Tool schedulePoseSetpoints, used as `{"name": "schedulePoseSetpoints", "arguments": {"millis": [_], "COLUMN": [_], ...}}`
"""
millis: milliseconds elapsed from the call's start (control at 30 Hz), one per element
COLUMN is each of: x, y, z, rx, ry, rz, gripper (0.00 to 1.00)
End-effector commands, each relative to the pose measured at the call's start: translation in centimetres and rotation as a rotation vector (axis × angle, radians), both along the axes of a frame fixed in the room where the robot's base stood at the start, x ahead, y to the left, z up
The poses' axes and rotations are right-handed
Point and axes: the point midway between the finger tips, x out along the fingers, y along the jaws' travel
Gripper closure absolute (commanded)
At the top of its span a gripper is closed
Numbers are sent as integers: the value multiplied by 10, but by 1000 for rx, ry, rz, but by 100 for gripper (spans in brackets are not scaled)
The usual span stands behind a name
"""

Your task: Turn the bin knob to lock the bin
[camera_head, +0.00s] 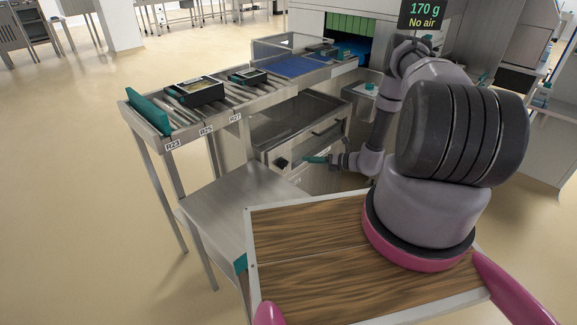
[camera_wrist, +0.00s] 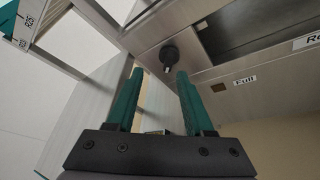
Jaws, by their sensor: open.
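The bin knob (camera_head: 282,162) is a small black knob on the lower left of the steel bin front (camera_head: 300,140), below the roller conveyor. In the wrist view the knob (camera_wrist: 169,56) is dark with a pale mark on it, on a steel panel. My gripper (camera_head: 307,159) has teal fingers and points left toward the knob. In the wrist view my gripper (camera_wrist: 160,72) is open and empty. The knob appears just beyond the fingertips, in line with the gap between them. I see no contact.
A roller conveyor (camera_head: 215,108) with black trays runs above the bin. A steel table (camera_head: 215,210) stands in front at left. A label reading "Full" (camera_wrist: 245,81) sits beside a small dark window (camera_wrist: 218,88). A dark bin handle (camera_head: 328,128) is above right of my gripper.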

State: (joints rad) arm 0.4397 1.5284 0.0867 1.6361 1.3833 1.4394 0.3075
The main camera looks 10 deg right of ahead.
Motion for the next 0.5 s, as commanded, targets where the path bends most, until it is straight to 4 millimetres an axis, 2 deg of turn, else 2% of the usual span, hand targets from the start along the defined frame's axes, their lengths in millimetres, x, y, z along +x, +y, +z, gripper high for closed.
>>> {"name": "schedulePoseSetpoints", "arguments": {"millis": [33, 100, 233, 500], "x": [-5, -8, -7, 19], "y": [-1, -3, 0, 32], "z": [-13, -24, -32, -43], "rx": [16, 32, 41, 39], "ry": [20, 36, 46, 44], "rz": [-27, -52, -69, -64], "gripper": [48, 48, 48, 48]}}
